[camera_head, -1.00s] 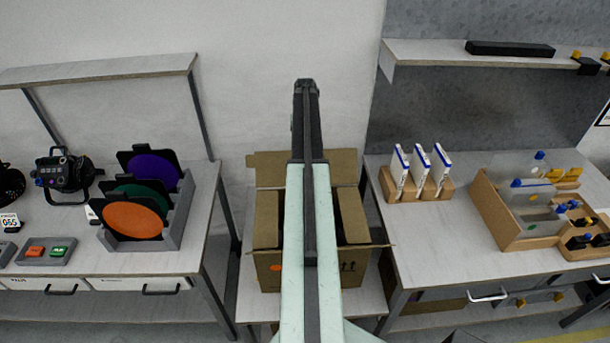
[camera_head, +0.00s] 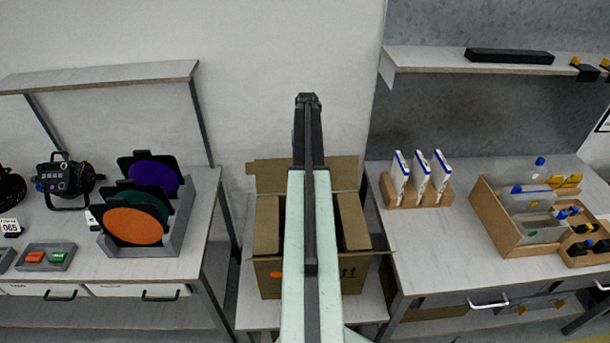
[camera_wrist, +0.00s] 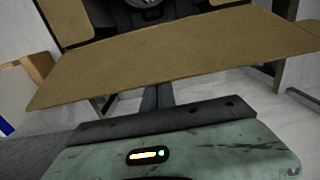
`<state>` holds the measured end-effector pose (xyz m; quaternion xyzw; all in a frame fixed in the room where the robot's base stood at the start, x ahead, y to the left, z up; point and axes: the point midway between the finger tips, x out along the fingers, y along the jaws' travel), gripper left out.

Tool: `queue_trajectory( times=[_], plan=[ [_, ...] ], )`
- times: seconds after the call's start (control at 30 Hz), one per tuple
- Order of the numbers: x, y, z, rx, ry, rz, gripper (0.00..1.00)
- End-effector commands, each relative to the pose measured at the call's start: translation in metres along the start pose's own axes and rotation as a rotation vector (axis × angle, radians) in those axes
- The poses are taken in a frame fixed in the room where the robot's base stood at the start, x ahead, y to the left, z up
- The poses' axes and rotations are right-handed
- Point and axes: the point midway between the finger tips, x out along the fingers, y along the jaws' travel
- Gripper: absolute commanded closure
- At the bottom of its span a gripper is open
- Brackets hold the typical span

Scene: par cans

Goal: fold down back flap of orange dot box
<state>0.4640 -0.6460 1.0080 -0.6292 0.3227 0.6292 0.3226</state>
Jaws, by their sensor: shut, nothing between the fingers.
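The cardboard box stands open in the head view, with an orange dot (camera_head: 276,274) on its front. Its back flap (camera_head: 268,175) stands up at the rear, its middle hidden by my arm. The side flaps (camera_head: 265,225) are folded up or inward; the box's inside is mostly hidden. My gripper (camera_head: 308,100) is shut and empty, beyond the back flap near the wall. In the wrist view a wide brown flap (camera_wrist: 180,60) crosses the picture in front of the dark fingers (camera_wrist: 157,96). Whether they touch it I cannot tell.
The box rests on a low pale table (camera_head: 250,312) between two benches. The left bench holds a rack of coloured discs (camera_head: 135,224). The right bench holds a wooden block with white packets (camera_head: 420,180) and a wooden tray (camera_head: 485,212). The wall is close behind.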

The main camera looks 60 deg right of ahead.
Motion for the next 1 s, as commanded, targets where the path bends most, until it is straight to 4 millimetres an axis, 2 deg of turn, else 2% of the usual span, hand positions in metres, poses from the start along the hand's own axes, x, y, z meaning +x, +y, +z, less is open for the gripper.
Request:
queue_trajectory(
  times=[1.0],
  plan=[
    [0.0,0.001,0.084,0.002,0.0,0.0,1.0]
  ],
)
